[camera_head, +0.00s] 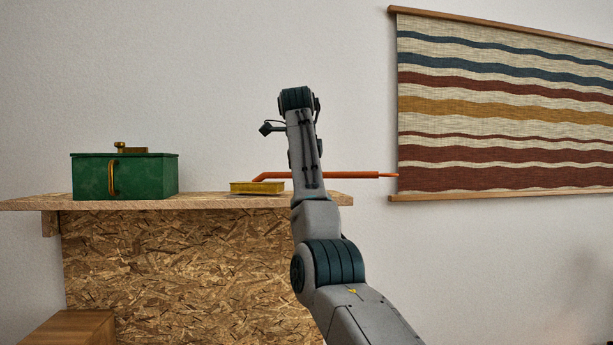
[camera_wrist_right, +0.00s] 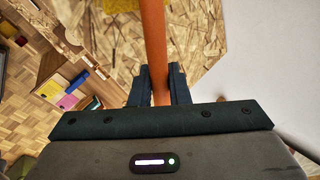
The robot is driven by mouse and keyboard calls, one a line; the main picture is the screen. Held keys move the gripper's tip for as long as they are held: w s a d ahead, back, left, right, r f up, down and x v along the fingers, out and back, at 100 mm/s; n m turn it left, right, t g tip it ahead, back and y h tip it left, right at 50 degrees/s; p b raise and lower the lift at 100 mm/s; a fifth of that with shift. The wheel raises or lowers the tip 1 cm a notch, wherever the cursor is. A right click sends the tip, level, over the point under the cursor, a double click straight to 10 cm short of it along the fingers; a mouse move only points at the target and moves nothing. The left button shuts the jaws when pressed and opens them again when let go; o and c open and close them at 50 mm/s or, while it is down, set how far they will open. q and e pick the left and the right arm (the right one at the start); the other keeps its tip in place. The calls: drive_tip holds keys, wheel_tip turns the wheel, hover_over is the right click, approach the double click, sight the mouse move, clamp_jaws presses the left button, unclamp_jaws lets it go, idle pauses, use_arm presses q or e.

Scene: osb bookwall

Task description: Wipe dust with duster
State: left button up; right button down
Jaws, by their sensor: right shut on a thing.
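The duster has a long orange handle (camera_head: 340,174) and a flat yellow head (camera_head: 257,188). The head is at the front edge of the chipboard top (camera_head: 215,200); I cannot tell whether it touches. The handle runs right, behind my right arm, and ends near the wall hanging. In the right wrist view my right gripper (camera_wrist_right: 160,85) is shut on the orange handle (camera_wrist_right: 153,40), and part of the yellow head (camera_wrist_right: 125,8) shows at the top. In the head view my right arm hides the gripper. I cannot make out any dust. My left gripper is out of view.
A green box (camera_head: 140,178) with brass fittings stands on the left of the top. A striped hanging (camera_head: 500,110) is on the wall at right. A brown wooden piece (camera_head: 75,328) is at lower left. The top between box and duster head is clear.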

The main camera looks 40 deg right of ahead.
drive_tip(key=shift+f, duration=0.3)
drive_tip(key=shift+f+b, duration=0.15)
drive_tip(key=shift+b, duration=0.25)
drive_tip(key=shift+a, duration=0.1)
